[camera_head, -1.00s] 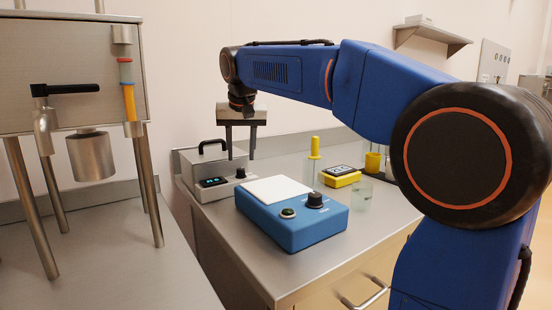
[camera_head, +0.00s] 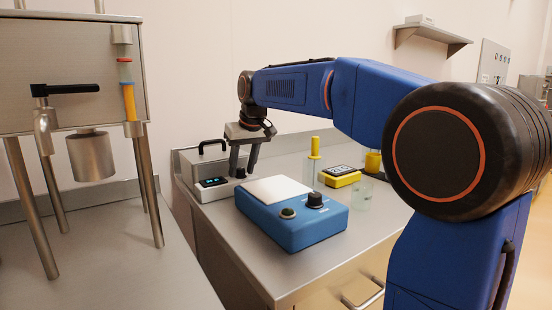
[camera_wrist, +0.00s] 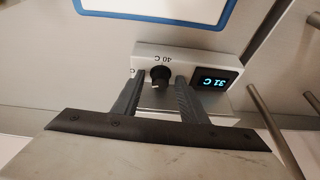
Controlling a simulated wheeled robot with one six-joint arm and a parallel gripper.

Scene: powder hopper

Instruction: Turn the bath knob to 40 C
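The bath (camera_head: 205,192) is a grey metal box with a black handle, at the back left of the bench. Its small black knob (camera_wrist: 160,76) is in the middle of the wrist view, with an upside-down "40 C" label beside it. A second label is partly hidden by a finger. The bath display (camera_wrist: 214,81) reads 31 C, upside down. My gripper (camera_wrist: 159,80) is open, with one finger on each side of the knob and a visible gap to it. In the head view my gripper (camera_head: 243,172) is low at the bath's front right and hides most of the knob.
A blue device (camera_head: 292,228) with a white top and its own black knob stands close in front of the bath. A yellow-and-black device (camera_head: 340,177) and a glass beaker (camera_head: 363,190) are to the right. A metal hopper stand (camera_head: 70,75) is at the left.

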